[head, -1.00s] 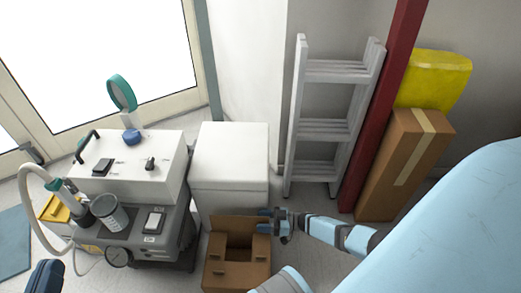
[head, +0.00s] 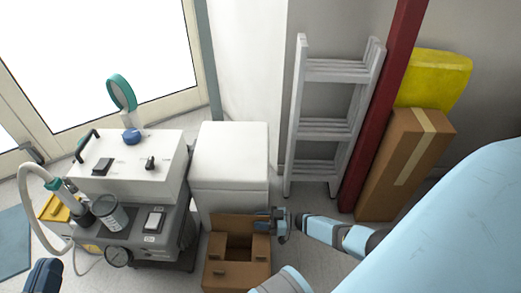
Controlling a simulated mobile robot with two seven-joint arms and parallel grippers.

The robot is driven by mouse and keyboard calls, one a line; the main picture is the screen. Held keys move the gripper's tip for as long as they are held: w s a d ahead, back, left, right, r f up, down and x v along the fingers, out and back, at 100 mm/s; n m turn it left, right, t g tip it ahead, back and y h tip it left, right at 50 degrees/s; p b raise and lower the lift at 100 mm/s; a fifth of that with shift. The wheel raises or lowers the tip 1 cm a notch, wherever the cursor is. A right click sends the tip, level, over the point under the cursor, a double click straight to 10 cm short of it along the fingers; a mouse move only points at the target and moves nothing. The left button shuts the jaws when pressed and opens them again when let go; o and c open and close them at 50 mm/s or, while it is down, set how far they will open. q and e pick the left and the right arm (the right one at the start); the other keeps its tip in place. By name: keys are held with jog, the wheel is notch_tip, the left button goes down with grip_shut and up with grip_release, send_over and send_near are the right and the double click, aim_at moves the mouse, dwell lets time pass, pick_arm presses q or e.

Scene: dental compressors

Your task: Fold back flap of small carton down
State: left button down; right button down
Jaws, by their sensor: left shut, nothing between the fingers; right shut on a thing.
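The small brown carton (head: 236,274) stands on the floor at the bottom centre of the head view, its top partly open onto a dark inside. Its back flap (head: 231,223) stands up at the far side, close to the white box behind. My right gripper (head: 265,222) is at the right edge of this flap and is shut on it. The exact grip is small and partly hidden by the fingers. The carton's front flap (head: 230,269) lies on the near side.
A white box (head: 230,160) stands right behind the carton. The grey compressor unit (head: 150,245) is to its left. A step ladder (head: 330,130), red post (head: 385,105) and tall brown carton (head: 403,165) are at the right. Some floor is free below the ladder.

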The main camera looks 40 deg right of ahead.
jog(key=shift+s+n, duration=0.1)
jog(key=shift+n, duration=0.2)
jog(key=n, duration=0.1)
jog(key=s+n, duration=0.1)
jog(key=n, duration=0.1)
jog(key=a+n, duration=0.1)
jog(key=shift+s+a+r, duration=0.1)
jog(key=shift+s+r, duration=0.1)
jog(key=shift+s, duration=0.05)
jog(key=shift+s+a+n+b, duration=0.25)
jog(key=shift+n+b, duration=0.1)
jog(key=shift+n, duration=0.75)
pick_arm(q)
jog(key=shift+w+a, duration=0.1)
jog(key=shift+r, duration=0.15)
pick_arm(e)
jog(key=c, duration=0.9)
grip_release()
